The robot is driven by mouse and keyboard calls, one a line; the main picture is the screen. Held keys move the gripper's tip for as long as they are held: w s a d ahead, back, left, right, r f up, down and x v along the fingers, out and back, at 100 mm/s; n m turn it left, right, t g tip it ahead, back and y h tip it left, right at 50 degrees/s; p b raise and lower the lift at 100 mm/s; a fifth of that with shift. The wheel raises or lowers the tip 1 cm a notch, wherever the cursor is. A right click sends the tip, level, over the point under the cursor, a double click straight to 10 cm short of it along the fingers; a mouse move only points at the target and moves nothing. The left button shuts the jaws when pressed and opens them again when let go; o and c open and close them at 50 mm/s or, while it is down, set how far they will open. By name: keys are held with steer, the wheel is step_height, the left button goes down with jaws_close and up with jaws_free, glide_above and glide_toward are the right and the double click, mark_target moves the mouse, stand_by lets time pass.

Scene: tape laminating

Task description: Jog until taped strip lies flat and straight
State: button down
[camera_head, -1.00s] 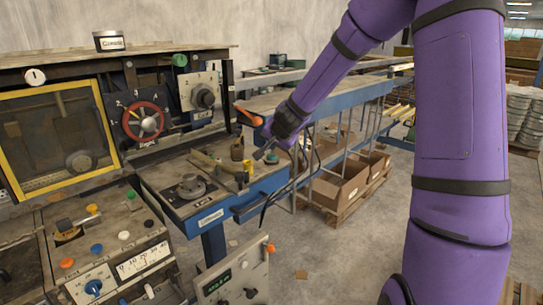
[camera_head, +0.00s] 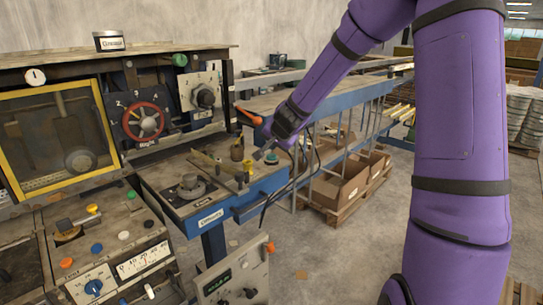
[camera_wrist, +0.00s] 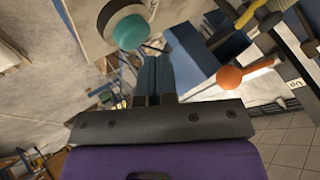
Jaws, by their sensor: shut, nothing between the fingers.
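My gripper (camera_head: 264,150) is shut and empty above the right end of the blue-edged work table (camera_head: 252,190). A teal button (camera_head: 271,158) sits just beside the fingertips. In the wrist view, my closed fingers (camera_wrist: 153,82) point towards a grey-and-white housing bearing the teal button (camera_wrist: 131,32), which is up and left of the tips. I see no clear gap or contact between them. A tan arm-like bar (camera_head: 214,164) lies on the table beside a round dark fixture (camera_head: 190,186). I cannot make out a taped strip.
An orange-tipped lever (camera_head: 249,116) rises behind the gripper; an orange knob (camera_wrist: 230,77) is right of the fingers in the wrist view. A red handwheel (camera_head: 143,119) and yellow-framed window (camera_head: 60,140) stand left. A grey control box (camera_head: 235,282) is below.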

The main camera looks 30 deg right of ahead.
steer(key=shift+f, duration=0.2)
steer(key=shift+f, duration=0.25)
